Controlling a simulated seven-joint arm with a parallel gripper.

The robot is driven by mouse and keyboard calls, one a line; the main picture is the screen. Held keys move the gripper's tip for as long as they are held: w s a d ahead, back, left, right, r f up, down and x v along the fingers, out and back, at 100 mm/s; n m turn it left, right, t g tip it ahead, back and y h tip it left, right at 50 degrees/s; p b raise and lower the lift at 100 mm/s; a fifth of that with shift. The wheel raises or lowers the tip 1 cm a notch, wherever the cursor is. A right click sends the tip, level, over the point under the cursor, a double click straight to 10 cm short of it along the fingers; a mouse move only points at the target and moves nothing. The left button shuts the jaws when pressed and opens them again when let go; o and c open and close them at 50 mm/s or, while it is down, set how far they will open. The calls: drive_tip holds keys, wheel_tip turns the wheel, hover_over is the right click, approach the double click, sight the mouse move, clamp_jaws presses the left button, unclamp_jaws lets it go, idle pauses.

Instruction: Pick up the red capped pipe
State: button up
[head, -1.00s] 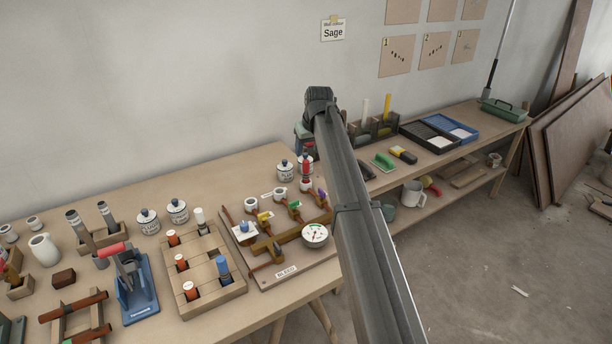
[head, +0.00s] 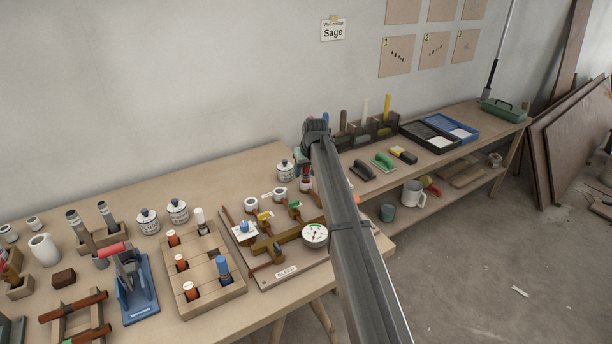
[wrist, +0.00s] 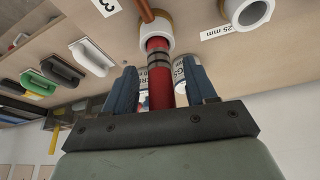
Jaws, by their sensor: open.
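The red capped pipe (wrist: 160,94) stands in a white ring socket (wrist: 155,32) in the wrist view, with dark bands near the socket end. My gripper (wrist: 163,88) is open, with one blue-grey finger on each side of the pipe and a visible gap on both sides. The pipe's end towards my palm is hidden behind the gripper body. In the head view the red pipe (head: 305,172) shows at the back right of the valve board, partly covered by my arm. My fingers cannot be made out in that view.
A board with valves and a pressure gauge (head: 315,235) lies left of my arm. A wooden block rack (head: 212,290) with coloured plugs stands further left. White lidded jars (head: 286,170) stand close behind the pipe. Another white ring (wrist: 248,12) is beside the socket.

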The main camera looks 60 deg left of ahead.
drive_tip(key=shift+x, duration=0.85)
drive_tip(key=shift+c, duration=0.4)
clamp_jaws()
drive_tip(key=shift+r, duration=0.15)
